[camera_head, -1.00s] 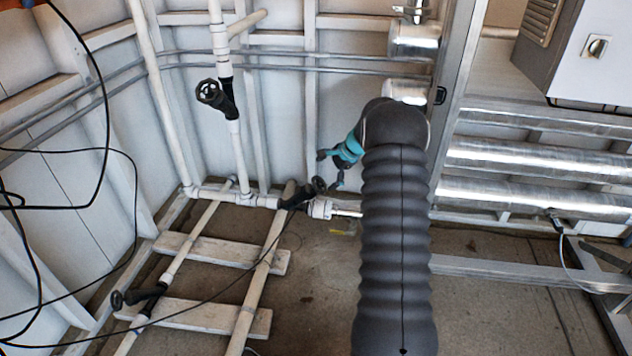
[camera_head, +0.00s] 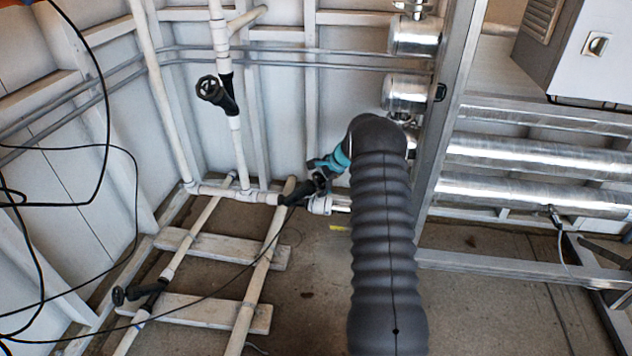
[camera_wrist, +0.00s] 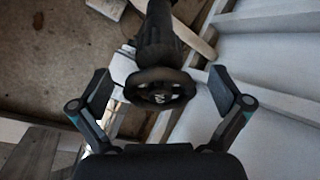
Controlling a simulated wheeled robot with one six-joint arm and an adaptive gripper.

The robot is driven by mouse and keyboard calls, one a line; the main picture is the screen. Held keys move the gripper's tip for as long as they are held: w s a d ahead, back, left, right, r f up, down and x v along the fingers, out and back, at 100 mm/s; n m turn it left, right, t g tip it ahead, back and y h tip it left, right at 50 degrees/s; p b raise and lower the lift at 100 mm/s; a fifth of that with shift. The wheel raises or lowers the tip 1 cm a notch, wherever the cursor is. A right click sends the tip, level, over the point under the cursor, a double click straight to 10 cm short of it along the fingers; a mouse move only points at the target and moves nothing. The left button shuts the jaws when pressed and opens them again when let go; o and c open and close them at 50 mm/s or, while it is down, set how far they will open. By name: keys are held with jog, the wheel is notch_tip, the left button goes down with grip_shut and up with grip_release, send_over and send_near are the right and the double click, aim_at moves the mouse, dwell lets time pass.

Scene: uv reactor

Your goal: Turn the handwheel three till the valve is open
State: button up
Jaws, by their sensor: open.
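Three black handwheel valves sit on white pipes; no number shows on them. My gripper (camera_head: 317,178) is at the middle valve, low near the wall, and hides much of its handwheel. The black valve body (camera_head: 297,194) shows just to the left of the gripper. In the wrist view this handwheel (camera_wrist: 160,77) lies between the two spread fingers of my gripper (camera_wrist: 161,91), with a gap on each side. The fingers look apart from the rim. Another handwheel (camera_head: 210,89) is on the upright pipe, and another (camera_head: 118,296) is at the lower left.
A metal frame (camera_head: 452,130) with silver pipes (camera_head: 540,190) stands to the right, under a grey cabinet (camera_head: 590,50). Black cables (camera_head: 105,75) hang at the left. White planks (camera_head: 215,250) lie under the floor pipes. Bare floor (camera_head: 310,290) is open in front of the valve.

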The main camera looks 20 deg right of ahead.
jog(key=c, duration=1.1)
jog(key=shift+a, duration=0.1)
jog(key=shift+c, duration=0.2)
jog(key=shift+f+b, duration=0.15)
jog(key=shift+b, duration=0.4)
